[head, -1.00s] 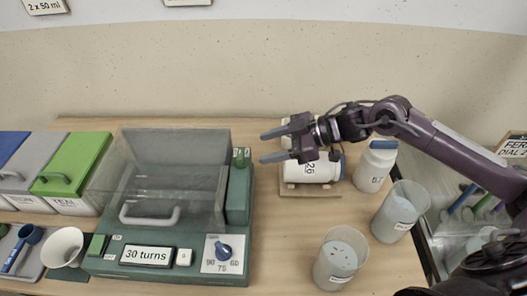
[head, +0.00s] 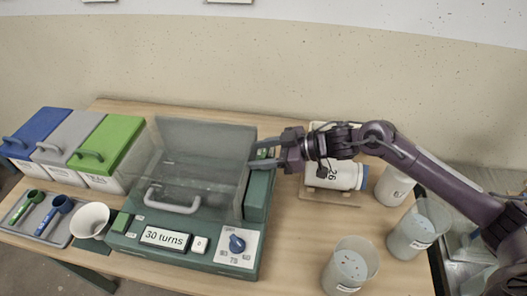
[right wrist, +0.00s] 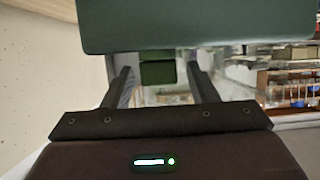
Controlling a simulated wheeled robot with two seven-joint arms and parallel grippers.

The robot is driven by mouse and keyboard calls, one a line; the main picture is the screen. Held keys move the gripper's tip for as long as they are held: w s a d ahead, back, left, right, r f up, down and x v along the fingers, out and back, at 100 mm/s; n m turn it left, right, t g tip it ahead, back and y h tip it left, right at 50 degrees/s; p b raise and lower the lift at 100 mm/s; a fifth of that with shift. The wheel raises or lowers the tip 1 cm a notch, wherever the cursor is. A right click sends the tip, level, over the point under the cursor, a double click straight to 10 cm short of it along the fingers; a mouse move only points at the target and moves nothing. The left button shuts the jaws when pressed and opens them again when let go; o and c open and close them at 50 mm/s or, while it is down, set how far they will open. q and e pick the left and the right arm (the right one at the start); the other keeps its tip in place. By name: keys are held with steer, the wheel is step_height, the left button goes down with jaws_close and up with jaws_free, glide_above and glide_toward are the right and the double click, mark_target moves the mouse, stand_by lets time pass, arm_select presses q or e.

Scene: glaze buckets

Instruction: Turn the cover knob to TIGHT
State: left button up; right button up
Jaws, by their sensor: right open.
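A green machine (head: 190,258) with a clear cover (head: 205,150) stands at the middle left. At the cover's right is a green housing (head: 258,197); a small green part at its back end, probably the cover knob (head: 263,153), is partly hidden by my right gripper (head: 262,157). My right gripper is open, reaching in from the right at that part. In the right wrist view a small green block (right wrist: 158,72) shows between the spread fingers (right wrist: 158,85); contact cannot be told. No TIGHT marking is legible. My left gripper is not in view.
A blue dial (head: 237,243) sits at the machine's front right. Another jar (head: 394,186) and two cups (head: 418,230), (head: 350,268) stand at the right. Lidded bins (head: 110,150) stand left.

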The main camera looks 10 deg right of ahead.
steer(key=c, duration=1)
steer(key=shift+s+r+m+t+h+p, duration=0.15)
steer(key=shift+m+t+h+p, duration=0.25)
steer(key=shift+m+t+p, duration=0.55)
steer(key=shift+m+t+h+p, duration=0.5)
steer(key=shift+m+t+p, duration=0.05)
steer(key=shift+p, duration=0.5)
steer(key=shift+m+t+h+p, duration=0.6)
steer(key=shift+m+t+p, duration=0.1)
steer(key=shift+m, duration=0.2)
steer(key=shift+m+t+h+p, duration=0.3)
steer(key=shift+m+t+h, duration=0.5)
steer(key=shift+m+h, duration=0.3)
steer(key=shift+m+t+h, duration=0.7)
steer(key=shift+m+h, duration=0.3)
steer(key=shift+h, duration=0.1)
steer(key=shift+d, duration=0.1)
